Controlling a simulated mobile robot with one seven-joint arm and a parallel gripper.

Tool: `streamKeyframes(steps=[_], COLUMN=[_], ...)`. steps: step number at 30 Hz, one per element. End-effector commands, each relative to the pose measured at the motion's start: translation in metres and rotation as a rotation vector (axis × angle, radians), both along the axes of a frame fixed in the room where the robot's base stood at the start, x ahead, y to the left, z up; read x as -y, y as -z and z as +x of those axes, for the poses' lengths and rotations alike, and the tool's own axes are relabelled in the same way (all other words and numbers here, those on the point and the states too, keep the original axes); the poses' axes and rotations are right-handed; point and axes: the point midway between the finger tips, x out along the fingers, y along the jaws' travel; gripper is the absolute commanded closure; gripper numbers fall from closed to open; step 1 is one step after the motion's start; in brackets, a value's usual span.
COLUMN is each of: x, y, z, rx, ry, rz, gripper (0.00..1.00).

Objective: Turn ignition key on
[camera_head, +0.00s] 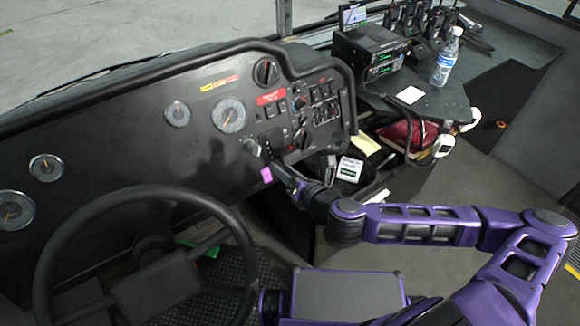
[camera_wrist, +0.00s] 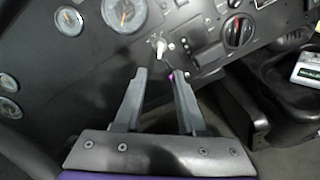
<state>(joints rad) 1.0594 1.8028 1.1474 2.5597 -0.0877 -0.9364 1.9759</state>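My gripper (camera_wrist: 158,74) is open, with two grey fingers apart and nothing clearly held between them. In the head view my gripper (camera_head: 278,170) is close to the dashboard, just below the gauges and switches. A pale key-like piece (camera_wrist: 159,46) sticks out of the dash just beyond the fingertips; I cannot tell for sure that it is the ignition key. A small pink tag (camera_head: 267,175) hangs by the gripper; in the wrist view only a sliver shows by the right fingertip.
The steering wheel (camera_head: 150,255) stands left of my gripper. The dashboard (camera_head: 110,140) carries gauges and a switch panel (camera_head: 315,105). At right are a radio (camera_head: 370,52), a water bottle (camera_head: 446,58) and a bin of loose items under the counter.

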Motion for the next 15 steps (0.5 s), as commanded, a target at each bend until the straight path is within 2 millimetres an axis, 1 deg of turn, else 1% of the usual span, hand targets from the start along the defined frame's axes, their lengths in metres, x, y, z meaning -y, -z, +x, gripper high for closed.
streamKeyframes(steps=[1,9,15], x=[0.004,0.013,0.016], y=[-0.008,-0.01,-0.01], z=[-0.002,-0.014,-0.02], rx=[-0.003,-0.002,-0.001], ry=[0.004,0.004,0.001], rz=[0.0,-0.001,0.0], gripper=[0.6,0.6,0.6])
